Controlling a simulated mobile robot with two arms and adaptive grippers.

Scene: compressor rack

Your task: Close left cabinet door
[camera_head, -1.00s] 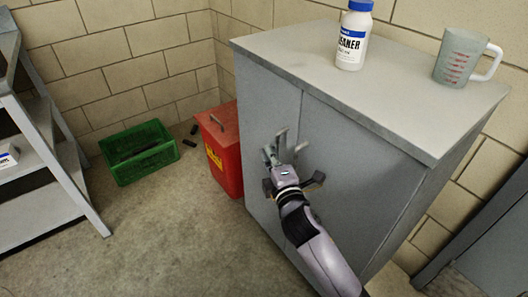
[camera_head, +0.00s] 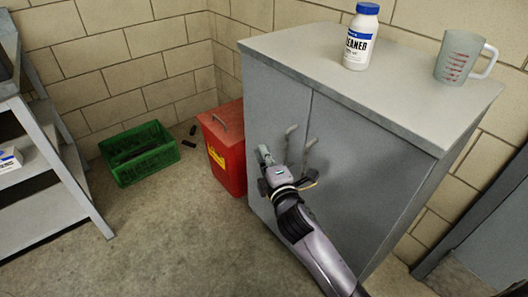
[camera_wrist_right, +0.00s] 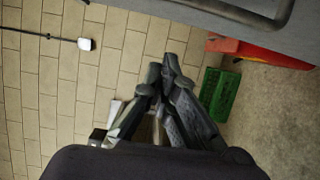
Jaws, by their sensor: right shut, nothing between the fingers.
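The grey cabinet (camera_head: 440,150) has a left door (camera_head: 277,105) and a right door (camera_head: 365,155). The left door looks flush or nearly flush with the right one; a small gap cannot be ruled out. The left handle (camera_head: 289,142) and right handle (camera_head: 309,152) stand side by side near the seam. My right gripper (camera_head: 263,153) is in front of the left door, just left of its handle. In the right wrist view its fingertips (camera_wrist_right: 163,68) meet with nothing between them, and a grey handle (camera_wrist_right: 262,17) shows at the top. My left gripper is out of view.
A red box (camera_head: 224,150) stands close to the cabinet's left side. A green crate (camera_head: 140,153) is on the floor farther left, and a grey shelf (camera_head: 45,165) at the left edge. A cleaner bottle (camera_head: 360,38) and measuring cup (camera_head: 462,58) stand on the cabinet.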

